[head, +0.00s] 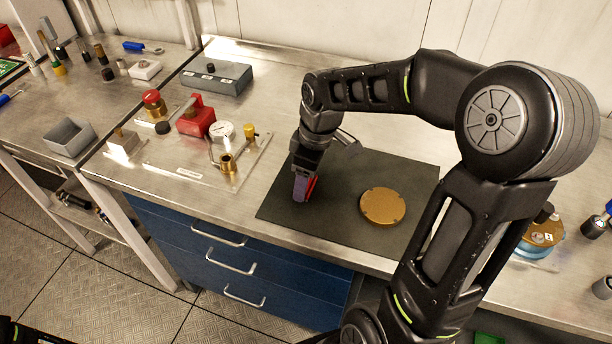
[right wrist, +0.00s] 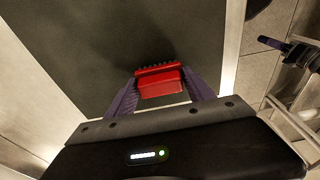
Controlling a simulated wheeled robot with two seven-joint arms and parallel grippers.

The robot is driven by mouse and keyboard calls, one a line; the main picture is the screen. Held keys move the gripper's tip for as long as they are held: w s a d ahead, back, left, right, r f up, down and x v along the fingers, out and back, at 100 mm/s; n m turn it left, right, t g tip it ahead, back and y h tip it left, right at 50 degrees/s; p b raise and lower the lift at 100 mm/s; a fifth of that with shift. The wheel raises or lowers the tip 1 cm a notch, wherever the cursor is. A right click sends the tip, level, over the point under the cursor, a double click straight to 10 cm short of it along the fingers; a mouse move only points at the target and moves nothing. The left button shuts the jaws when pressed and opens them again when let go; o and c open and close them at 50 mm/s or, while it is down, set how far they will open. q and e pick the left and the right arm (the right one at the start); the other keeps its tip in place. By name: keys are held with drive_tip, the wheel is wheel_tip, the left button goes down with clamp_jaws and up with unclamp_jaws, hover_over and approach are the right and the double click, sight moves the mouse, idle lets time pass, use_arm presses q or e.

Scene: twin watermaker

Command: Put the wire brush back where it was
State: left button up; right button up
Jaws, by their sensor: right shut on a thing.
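The wire brush (right wrist: 160,82) has a red body with a dark bristle edge. In the right wrist view it sits between the two purple fingers of my right gripper (right wrist: 162,92), which is shut on it. In the head view my right gripper (head: 303,188) points down over the left part of the dark mat (head: 338,171), with a red sliver of the brush (head: 312,187) beside its fingers. I cannot tell whether the brush touches the mat. My left gripper is not in view.
A round bronze disc (head: 383,206) lies on the mat's right side. Left of the mat stands a plate with a red valve block (head: 195,117), a gauge (head: 222,131) and brass fittings. A grey box (head: 216,77) is behind. The mat's front lies near the counter edge.

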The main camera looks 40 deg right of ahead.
drive_tip(key=o, duration=1)
drive_tip(key=shift+f, duration=0.15)
drive_tip(key=o, duration=0.4)
drive_tip(key=shift+o, duration=0.2)
wheel_tip(320, 180, up, 12)
drive_tip(key=s+d, duration=0.1)
drive_tip(key=shift+s+r+b, duration=0.2)
drive_tip(key=shift+s+b, duration=0.05)
drive_tip(key=shift+b, duration=0.05)
